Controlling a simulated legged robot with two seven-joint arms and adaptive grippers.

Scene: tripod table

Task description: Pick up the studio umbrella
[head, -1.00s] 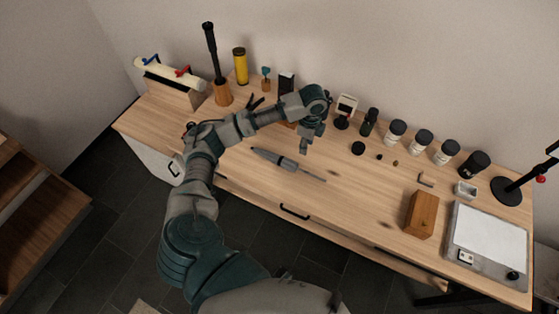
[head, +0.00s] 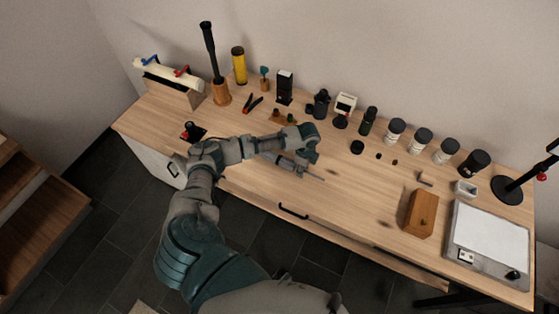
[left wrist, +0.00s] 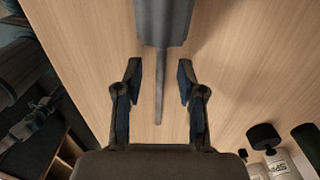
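The studio umbrella (head: 283,162) looks like a closed, slim dark-grey body with a thin rod, lying flat on the wooden table near its front edge. My left arm partly covers it in the head view. My left gripper (head: 299,170) is low over its rod end. In the left wrist view, the open fingers of my left gripper (left wrist: 159,75) stand on either side of the rod, with a gap on both sides. The umbrella's grey body (left wrist: 163,20) extends out of the top of that view. My right gripper is not in view.
The wooden table (head: 345,205) is clear around the umbrella. Small bottles and jars line its back, with a yellow cylinder (head: 239,65) farther left. A wooden block (head: 421,213) and a grey tray with a white top (head: 488,240) are at the right.

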